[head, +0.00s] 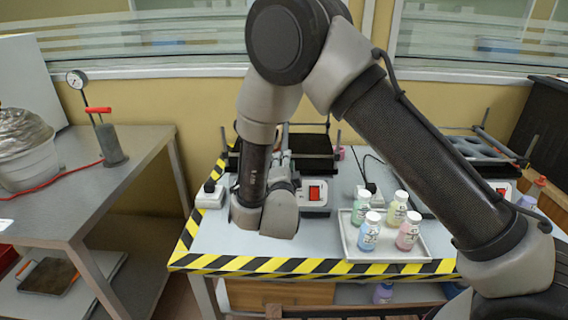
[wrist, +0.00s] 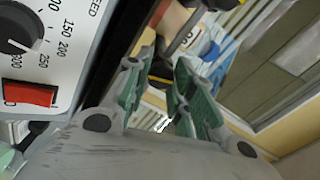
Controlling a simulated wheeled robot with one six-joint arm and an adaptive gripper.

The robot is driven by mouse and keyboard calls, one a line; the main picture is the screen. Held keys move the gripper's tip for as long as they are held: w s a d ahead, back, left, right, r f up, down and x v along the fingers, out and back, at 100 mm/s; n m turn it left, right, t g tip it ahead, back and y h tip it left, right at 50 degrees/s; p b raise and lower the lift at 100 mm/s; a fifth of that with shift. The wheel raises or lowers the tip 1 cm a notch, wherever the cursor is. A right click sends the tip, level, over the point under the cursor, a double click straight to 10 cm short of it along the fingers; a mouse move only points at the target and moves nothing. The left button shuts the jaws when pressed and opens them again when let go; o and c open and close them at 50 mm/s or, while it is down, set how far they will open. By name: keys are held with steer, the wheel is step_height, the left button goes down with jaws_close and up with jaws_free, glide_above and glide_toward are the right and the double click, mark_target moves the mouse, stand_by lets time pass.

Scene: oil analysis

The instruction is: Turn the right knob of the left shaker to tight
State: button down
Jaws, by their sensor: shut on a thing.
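The left shaker (head: 315,196) stands at the back of the table, with a red switch on its front and its dark platform behind my arm. Its panel shows close up at the left of the wrist view (wrist: 70,40), with a speed dial and the red switch. My gripper (head: 287,160) is at the shaker's platform, largely hidden by my arm. In the wrist view its green-padded fingers (wrist: 158,78) are around the end of a dark rod, where the right knob appears to be. The knob itself is mostly hidden between the fingers, so its tightness does not show.
A white tray (head: 347,247) with several capped bottles stands at the table's front. Another shaker (head: 490,150) is at the right, partly behind my arm. A small black-knobbed box (head: 209,196) sits at the left. A grey side table (head: 60,190) stands further left.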

steer(key=shift+f+m, duration=0.1)
steer(key=shift+m, duration=1.6)
steer(key=c, duration=1.2)
jaws_free()
steer(key=shift+s, duration=0.15)
steer(key=s, duration=1.1)
steer(key=shift+s+a, duration=0.15)
steer(key=shift+s, duration=0.2)
